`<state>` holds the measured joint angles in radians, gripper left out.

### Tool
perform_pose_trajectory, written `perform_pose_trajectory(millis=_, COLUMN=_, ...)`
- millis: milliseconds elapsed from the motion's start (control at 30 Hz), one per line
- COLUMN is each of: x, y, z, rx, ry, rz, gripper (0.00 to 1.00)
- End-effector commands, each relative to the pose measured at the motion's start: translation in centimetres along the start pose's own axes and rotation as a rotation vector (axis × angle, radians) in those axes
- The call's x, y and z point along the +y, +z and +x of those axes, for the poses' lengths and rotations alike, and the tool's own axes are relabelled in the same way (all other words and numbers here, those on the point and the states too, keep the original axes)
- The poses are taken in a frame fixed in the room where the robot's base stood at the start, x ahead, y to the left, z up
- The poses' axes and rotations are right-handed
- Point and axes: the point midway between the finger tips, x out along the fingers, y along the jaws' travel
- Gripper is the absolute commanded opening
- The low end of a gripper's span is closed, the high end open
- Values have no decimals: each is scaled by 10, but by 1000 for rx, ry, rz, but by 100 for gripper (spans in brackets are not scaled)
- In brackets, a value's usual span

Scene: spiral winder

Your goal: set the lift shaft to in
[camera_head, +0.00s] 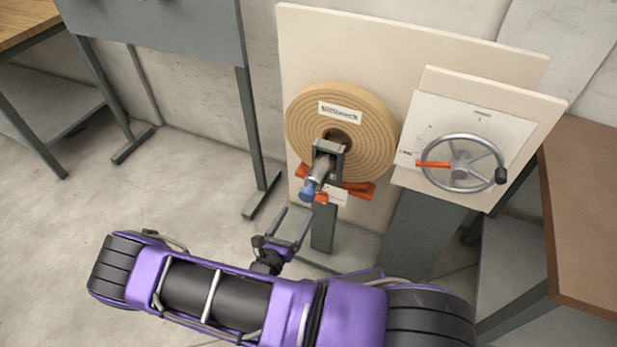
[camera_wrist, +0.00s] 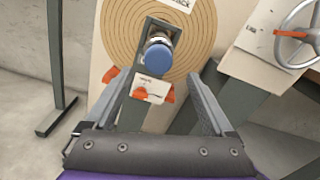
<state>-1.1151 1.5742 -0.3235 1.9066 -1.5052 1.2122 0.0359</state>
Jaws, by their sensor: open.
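The lift shaft (camera_head: 319,170) is a grey metal rod with a blue end knob (camera_head: 307,190). It sits in a dark bracket in front of the round tan spiral disc (camera_head: 368,125) and points out toward me. In the wrist view the blue knob (camera_wrist: 158,60) faces me, above a small white label plate (camera_wrist: 151,88) with an orange pointer. I cannot read the label. My gripper (camera_head: 290,225) is open and empty, below and left of the knob. In the wrist view its two fingers (camera_wrist: 165,92) spread on either side of the label plate, apart from the knob.
A spoked handwheel (camera_head: 462,163) with an orange pointer is on the right panel. Orange parts (camera_head: 358,189) flank the bracket below the disc. A brown table (camera_head: 590,210) stands at the right and a grey bench (camera_head: 165,35) at the back left. Floor at the left is clear.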

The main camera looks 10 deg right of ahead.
Motion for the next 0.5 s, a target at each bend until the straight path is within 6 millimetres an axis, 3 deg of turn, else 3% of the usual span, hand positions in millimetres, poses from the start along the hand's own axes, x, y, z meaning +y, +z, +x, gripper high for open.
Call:
perform_pose_trajectory(millis=300, x=0, y=-1, z=70, rx=0, ry=-2, rz=1, gripper=88)
perform_pose_trajectory(millis=500, x=1, y=-2, z=101, rx=2, ry=0, rz=1, gripper=88)
